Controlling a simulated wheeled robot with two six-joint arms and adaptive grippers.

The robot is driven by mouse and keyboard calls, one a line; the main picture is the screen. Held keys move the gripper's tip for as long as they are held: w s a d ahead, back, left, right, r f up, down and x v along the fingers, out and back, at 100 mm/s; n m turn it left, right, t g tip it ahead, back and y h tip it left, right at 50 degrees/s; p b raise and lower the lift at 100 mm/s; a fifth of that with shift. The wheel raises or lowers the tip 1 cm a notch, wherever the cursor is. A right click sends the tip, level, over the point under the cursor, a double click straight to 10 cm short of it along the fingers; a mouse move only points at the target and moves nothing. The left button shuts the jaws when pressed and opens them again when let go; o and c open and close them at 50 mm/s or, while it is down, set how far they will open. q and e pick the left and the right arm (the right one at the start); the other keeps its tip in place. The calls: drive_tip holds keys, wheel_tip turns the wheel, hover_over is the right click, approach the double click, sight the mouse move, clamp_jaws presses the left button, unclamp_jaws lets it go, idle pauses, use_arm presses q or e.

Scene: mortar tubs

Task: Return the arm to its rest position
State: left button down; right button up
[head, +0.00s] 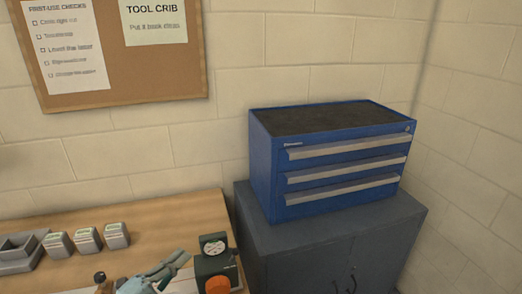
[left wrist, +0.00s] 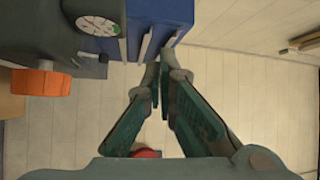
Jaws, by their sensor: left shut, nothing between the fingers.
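My left gripper (head: 177,262) shows at the bottom of the head view, over the right part of the wooden bench. It is just left of a dark green device with a dial and an orange knob. In the left wrist view the two fingers of the gripper (left wrist: 164,75) come together at the tips, shut and empty. My right gripper is in neither view.
The dark green device (head: 213,264) stands at the bench's (head: 165,217) right edge. Several small grey boxes (head: 87,240) sit to the left. A blue drawer chest (head: 262,165) rests on a grey cabinet (head: 300,245). A red round thing (left wrist: 146,153) is partly hidden.

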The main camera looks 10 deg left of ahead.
use_arm(q)
drive_tip(key=s+a+f+n+g+y, duration=0.1)
drive_tip(key=s+a+f+n+y, duration=0.25)
drive_tip(key=n+y, duration=0.35)
drive_tip(key=s+a+f+n+g+y, duration=0.2)
drive_tip(key=a+f+n+y, duration=0.3)
drive_tip(key=n, duration=0.4)
drive_tip(key=s+d+f+n+g+h, duration=0.1)
drive_tip(key=s+d+f+n+g, duration=0.3)
drive_tip(key=s, duration=0.5)
drive_tip(key=s+d+f+n+g, duration=0.1)
drive_tip(key=s+d+f+g, duration=0.4)
drive_tip(key=s, duration=0.5)
drive_tip(key=s+a+f+g+b, duration=0.1)
drive_tip(key=s+f, duration=0.1)
drive_tip(key=f, duration=0.9)
drive_tip(key=s+a+f+g+b, duration=0.1)
drive_tip(key=s+a+f+g, duration=0.1)
drive_tip(key=f, duration=1)
drive_tip(key=s+f, duration=1.1)
drive_tip(key=s, duration=0.2)
drive_tip(key=shift+a+f+n+g+b, duration=0.15)
drive_tip(key=shift+f+n+g+b, duration=0.1)
drive_tip(key=shift+n+g+b, duration=0.2)
